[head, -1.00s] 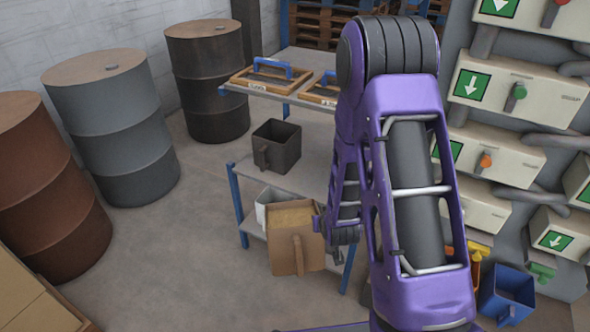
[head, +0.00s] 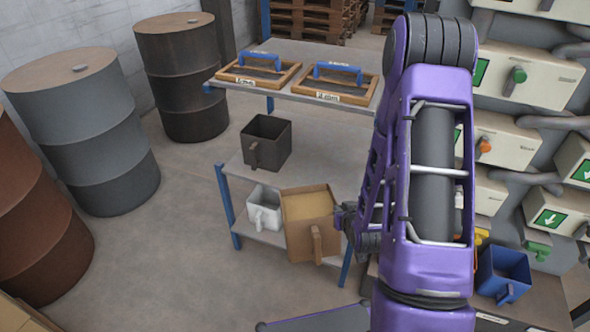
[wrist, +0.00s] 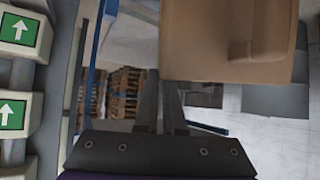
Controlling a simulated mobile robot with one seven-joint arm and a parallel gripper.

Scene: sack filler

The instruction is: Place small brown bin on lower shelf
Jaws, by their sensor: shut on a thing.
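The small brown bin (head: 311,208) hangs tilted at the front right of the shelf unit, its open top and handle showing. It also fills the upper right of the wrist view (wrist: 215,40). My gripper (head: 347,217) is shut on the bin's right side in the head view; its fingers show below the bin in the wrist view (wrist: 160,90). The exact grip is partly hidden. The lower shelf (head: 243,230) holds a white bin (head: 264,211) left of the brown bin. The brown bin covers part of that shelf; I cannot tell whether they touch.
A dark bin (head: 266,143) stands on the middle shelf (head: 305,172), above the lower one. Wooden frames with blue handles (head: 257,70) lie on the top shelf. A blue shelf post (head: 226,205) stands at left. Drums (head: 90,125) stand further left. A blue bin (head: 503,272) is at right.

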